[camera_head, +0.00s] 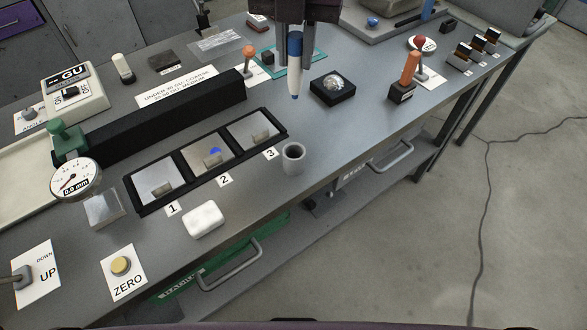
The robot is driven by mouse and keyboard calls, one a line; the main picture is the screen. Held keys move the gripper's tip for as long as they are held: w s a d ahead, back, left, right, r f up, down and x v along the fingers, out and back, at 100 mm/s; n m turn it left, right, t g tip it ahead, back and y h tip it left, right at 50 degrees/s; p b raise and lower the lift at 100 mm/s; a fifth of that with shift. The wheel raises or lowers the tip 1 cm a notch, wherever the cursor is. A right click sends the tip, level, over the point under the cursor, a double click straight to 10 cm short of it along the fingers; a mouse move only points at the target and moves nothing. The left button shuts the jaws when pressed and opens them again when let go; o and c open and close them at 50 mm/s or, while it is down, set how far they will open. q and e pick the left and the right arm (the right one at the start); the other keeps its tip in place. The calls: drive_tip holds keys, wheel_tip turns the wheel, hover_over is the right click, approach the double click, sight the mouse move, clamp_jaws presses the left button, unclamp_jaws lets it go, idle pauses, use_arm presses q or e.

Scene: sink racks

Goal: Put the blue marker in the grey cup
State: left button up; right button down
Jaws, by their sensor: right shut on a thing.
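My right gripper (296,33) comes in from the top of the head view and is shut on the blue marker (295,78). The marker hangs upright with its blue tip down and a white lower barrel, above the bench. The grey cup (293,158) stands upright on the bench near the front edge, below the marker in the picture and apart from it. Its dark opening faces up. My left gripper is not in view.
A black tray (161,206) with three bays numbered 1 to 3 lies left of the cup. A white block (203,219) lies in front of it. A black box (332,90) with a clear lump is right of the marker. An orange-handled lever (409,70) stands further right.

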sight(294, 92)
drive_tip(key=shift+a+n, duration=0.1)
drive_tip(key=shift+n, duration=0.2)
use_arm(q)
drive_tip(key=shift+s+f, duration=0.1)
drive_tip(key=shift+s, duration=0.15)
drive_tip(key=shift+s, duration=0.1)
use_arm(e)
wheel_tip(294, 92, down, 7)
drive_tip(key=shift+f+b, duration=0.1)
drive_tip(key=shift+b, duration=1.1)
wheel_tip(294, 92, down, 12)
drive_tip(key=shift+f+p, duration=0.1)
drive_tip(key=shift+p, duration=0.35)
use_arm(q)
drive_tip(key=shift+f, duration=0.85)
use_arm(e)
drive_tip(key=shift+f, duration=0.15)
drive_tip(key=shift+f, duration=0.1)
